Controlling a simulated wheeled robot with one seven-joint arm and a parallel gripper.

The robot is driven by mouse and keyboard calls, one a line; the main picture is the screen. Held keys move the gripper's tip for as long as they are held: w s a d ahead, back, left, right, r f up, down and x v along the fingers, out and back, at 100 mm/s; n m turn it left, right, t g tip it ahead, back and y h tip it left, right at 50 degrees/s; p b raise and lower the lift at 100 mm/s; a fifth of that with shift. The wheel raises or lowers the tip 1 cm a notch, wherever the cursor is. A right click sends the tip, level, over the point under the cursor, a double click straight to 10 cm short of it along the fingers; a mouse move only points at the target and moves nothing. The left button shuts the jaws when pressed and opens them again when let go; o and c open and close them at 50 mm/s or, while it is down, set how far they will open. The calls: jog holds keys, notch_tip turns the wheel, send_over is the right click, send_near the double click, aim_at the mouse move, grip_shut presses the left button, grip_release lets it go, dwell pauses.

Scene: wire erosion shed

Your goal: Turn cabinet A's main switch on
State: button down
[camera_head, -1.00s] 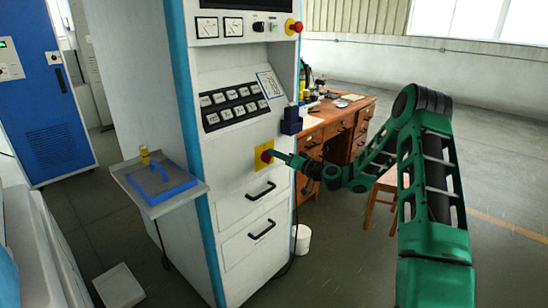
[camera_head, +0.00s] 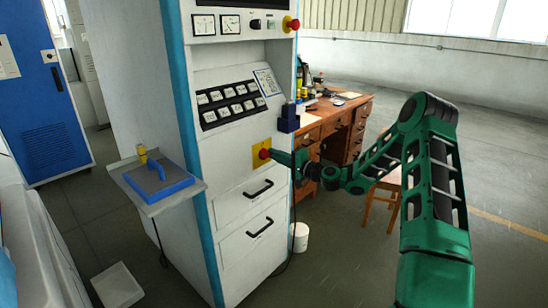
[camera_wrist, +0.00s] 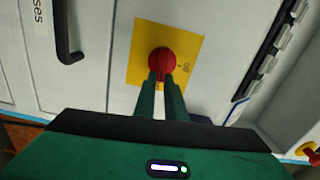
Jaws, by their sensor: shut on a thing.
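Cabinet A's main switch, a red rotary knob (camera_head: 264,153) on a yellow plate (camera_head: 258,160), sits on the white cabinet's front, below the button panel. In the wrist view the red knob (camera_wrist: 162,61) stands on the yellow plate (camera_wrist: 190,45), with small lettering at the plate's right and bottom. My gripper (camera_head: 271,154) reaches it from the right. In the wrist view my gripper (camera_wrist: 161,76) has its two green fingers shut on the lower part of the knob. The fingertips hide part of the knob and of the lettering.
Black drawer handles (camera_head: 258,189) stick out below the switch. The sloped button panel (camera_head: 231,105) is above, and a red emergency knob (camera_head: 292,24) is at the top. A side shelf (camera_head: 150,208) juts out left. A wooden desk (camera_head: 335,125) stands behind, right.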

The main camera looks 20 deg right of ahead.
jog(key=shift+d+f+m, duration=0.25)
jog(key=shift+m, duration=0.35)
jog(key=shift+f, duration=0.1)
jog(key=c, duration=1.8)
grip_release()
jog(key=shift+a, duration=0.1)
jog(key=v, duration=1)
jog(key=shift+s+d, duration=0.2)
jog(key=shift+s, duration=0.1)
jog(key=shift+a, duration=0.1)
